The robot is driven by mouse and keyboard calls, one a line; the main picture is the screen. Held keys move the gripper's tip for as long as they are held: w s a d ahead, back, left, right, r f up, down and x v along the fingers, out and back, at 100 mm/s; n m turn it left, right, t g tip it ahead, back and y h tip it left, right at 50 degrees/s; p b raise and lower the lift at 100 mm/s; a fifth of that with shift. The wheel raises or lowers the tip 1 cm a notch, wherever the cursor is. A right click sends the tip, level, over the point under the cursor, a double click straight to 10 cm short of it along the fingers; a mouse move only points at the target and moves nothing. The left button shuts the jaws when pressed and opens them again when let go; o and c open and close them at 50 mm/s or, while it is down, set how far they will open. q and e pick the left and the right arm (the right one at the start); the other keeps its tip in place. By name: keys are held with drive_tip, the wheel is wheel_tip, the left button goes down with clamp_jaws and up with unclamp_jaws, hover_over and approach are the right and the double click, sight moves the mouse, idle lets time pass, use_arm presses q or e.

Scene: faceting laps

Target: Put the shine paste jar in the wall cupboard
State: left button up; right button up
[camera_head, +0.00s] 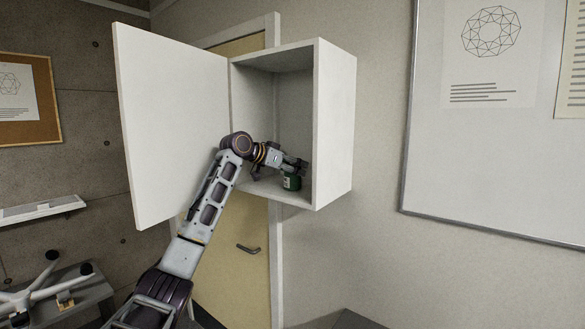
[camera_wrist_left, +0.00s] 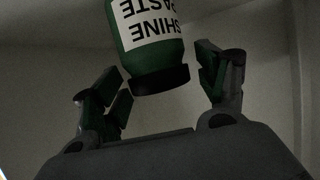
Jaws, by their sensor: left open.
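The shine paste jar (camera_head: 291,183) is dark green with a white label, inside the wall cupboard (camera_head: 335,120) at its bottom panel. In the left wrist view the jar (camera_wrist_left: 150,45) shows its label lettering upside down and its dark lid toward the gripper. My left gripper (camera_head: 296,165) reaches into the cupboard at the jar's top. In the wrist view its open fingers (camera_wrist_left: 165,85) stand on either side of the lid, with visible gaps. My right gripper is out of view.
The white cupboard door (camera_head: 170,120) stands wide open to the left, behind my left arm. A whiteboard (camera_head: 500,150) hangs to the right. A small shelf (camera_head: 40,208) and a low grey table (camera_head: 85,295) are at the left.

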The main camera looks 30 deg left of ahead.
use_arm(q)
drive_tip(key=shift+r, duration=0.1)
drive_tip(key=shift+b+v, duration=0.3)
drive_tip(key=shift+v, duration=0.45)
drive_tip(key=b+v, duration=0.3)
drive_tip(key=v, duration=0.7)
drive_tip(key=shift+s, duration=0.25)
